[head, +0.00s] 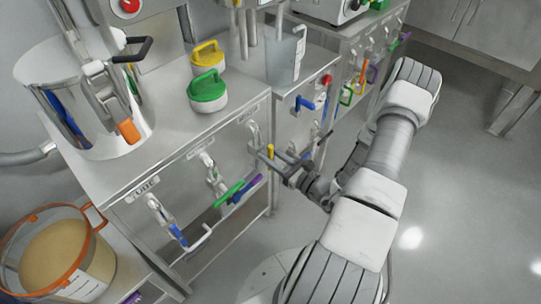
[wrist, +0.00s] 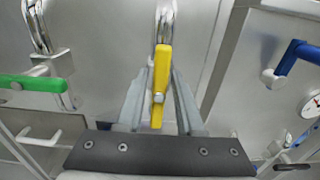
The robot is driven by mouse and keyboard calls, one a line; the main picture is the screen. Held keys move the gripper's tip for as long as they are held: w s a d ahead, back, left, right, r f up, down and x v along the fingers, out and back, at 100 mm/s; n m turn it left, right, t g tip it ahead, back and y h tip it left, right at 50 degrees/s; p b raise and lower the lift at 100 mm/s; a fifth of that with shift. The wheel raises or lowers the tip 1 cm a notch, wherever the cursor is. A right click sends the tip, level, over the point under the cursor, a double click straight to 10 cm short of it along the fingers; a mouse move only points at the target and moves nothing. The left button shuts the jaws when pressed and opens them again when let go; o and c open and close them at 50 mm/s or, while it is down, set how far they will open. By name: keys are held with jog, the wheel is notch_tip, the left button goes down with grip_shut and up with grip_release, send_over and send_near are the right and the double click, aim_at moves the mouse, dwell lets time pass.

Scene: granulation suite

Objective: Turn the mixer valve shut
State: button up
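A yellow valve lever (wrist: 160,75) hangs pointing down from a chrome pipe fitting in the middle of the wrist view. It also shows in the head view (head: 270,151) on the front of the steel bench. My gripper (wrist: 159,72) is open, with one finger on each side of this lever and narrow gaps between. The gripper also shows in the head view (head: 272,160), reaching in from the right. The small labels above the valves are too blurred to read, so I cannot tell by name which is the mixer valve.
A green lever (wrist: 30,83) lies level to the left; a blue lever (wrist: 290,56) is to the right. Lidded pots and a steel vessel (head: 100,110) stand on top. Floor at right is clear.

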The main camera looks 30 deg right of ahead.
grip_shut()
jog(key=shift+m, duration=0.3)
jog(key=m+p, duration=0.2)
jog(key=shift+d+r+m, duration=0.1)
jog(key=shift+d+m, duration=0.05)
jog(key=shift+m, duration=0.15)
jog(key=m+p, duration=0.2)
jog(key=m, duration=0.2)
jog(key=shift+w+d, duration=0.1)
jog(key=shift+d, duration=0.1)
jog(key=m+p, duration=0.1)
jog(key=m, duration=0.2)
jog(key=m+p, duration=0.1)
jog(key=m, duration=0.1)
jog(key=shift+d+f+m, duration=0.1)
jog(key=shift+f+m, duration=0.3)
jog(key=shift+f+m+p, duration=0.15)
jog(key=shift+m+p, duration=0.1)
jog(key=shift+m, duration=1)
jog(key=shift+f+m+p, duration=0.15)
jog(key=shift+m+p, duration=0.1)
jog(key=shift+m, duration=1)
jog(key=shift+o, duration=1.8)
grip_release()
